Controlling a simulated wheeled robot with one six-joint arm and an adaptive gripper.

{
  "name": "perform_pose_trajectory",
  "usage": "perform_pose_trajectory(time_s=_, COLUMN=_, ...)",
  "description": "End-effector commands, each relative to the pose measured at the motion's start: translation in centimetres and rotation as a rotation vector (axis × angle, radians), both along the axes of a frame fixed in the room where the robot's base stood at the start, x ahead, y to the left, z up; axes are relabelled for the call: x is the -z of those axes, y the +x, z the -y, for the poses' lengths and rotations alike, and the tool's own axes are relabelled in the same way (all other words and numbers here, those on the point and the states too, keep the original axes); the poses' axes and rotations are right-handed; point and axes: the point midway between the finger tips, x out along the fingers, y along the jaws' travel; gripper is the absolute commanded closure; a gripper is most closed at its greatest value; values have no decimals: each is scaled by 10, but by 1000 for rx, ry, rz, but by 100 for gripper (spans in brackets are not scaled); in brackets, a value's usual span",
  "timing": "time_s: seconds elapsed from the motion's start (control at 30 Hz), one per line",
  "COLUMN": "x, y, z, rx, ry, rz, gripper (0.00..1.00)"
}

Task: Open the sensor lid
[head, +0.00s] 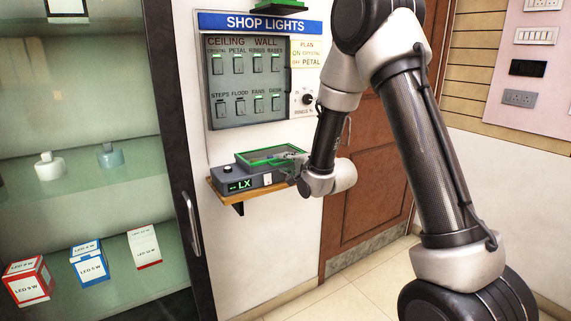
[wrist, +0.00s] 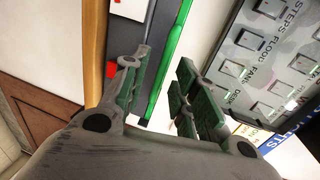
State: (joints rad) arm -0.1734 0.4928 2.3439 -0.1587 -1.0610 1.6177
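My gripper (head: 292,163) is at the sensor's right end, partly hidden by my wrist. In the wrist view my gripper (wrist: 163,65) has its fingers apart, with the lid's green edge (wrist: 166,62) showing in the gap between them. Contact with the lid cannot be made out.
The wooden shelf (head: 222,198) is narrow. The "SHOP LIGHTS" switch panel (head: 245,82) is on the wall just above, with a dial (head: 308,99) to its right. A glass cabinet with boxes (head: 90,262) is at left, a brown door (head: 372,175) behind my arm.

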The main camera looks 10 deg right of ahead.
Motion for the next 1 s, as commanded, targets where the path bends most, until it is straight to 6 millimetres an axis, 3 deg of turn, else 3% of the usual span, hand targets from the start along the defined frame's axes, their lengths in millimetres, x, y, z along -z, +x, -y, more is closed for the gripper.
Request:
perform_pose_trajectory(time_s=0.2, x=4, y=19, z=-6, rx=1, ry=-1, rz=-1, gripper=71)
perform_pose_trajectory(time_s=0.47, x=5, y=20, z=-6, rx=1, ry=-1, rz=-1, gripper=71)
perform_pose_trajectory(time_s=0.63, x=5, y=20, z=-6, rx=1, ry=-1, rz=-1, gripper=100)
perform_pose_trajectory(time_s=1.0, x=5, y=20, z=-6, rx=1, ry=-2, rz=-2, gripper=100)
